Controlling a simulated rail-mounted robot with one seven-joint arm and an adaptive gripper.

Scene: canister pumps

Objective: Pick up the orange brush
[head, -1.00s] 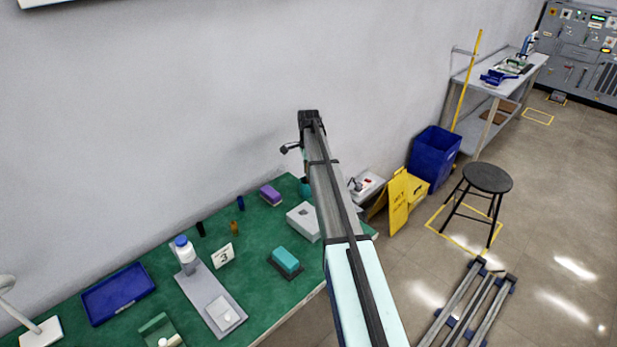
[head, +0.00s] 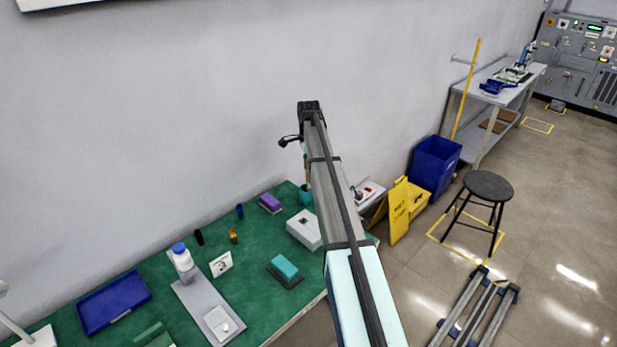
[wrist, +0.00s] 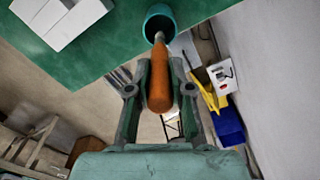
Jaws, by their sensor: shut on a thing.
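The orange brush (wrist: 159,82) shows in the wrist view as a rounded orange handle with a narrow neck. My gripper (wrist: 159,88) is shut on the handle, one finger on each side of it. The neck points toward a teal cup (wrist: 160,24) at the top of the wrist view; the bristles are hidden. I cannot tell if they are inside the cup or above it. The teal cup (head: 305,194) also shows beside my arm in the head view, at the far end of the green table. My arm hides the gripper there.
A white-grey box (head: 303,229), a purple block (head: 270,203) and a teal block on a dark base (head: 285,268) stand near the cup on the green table (head: 255,290). The wall is close behind. A yellow sign (head: 399,210) and blue bin (head: 435,166) stand beyond.

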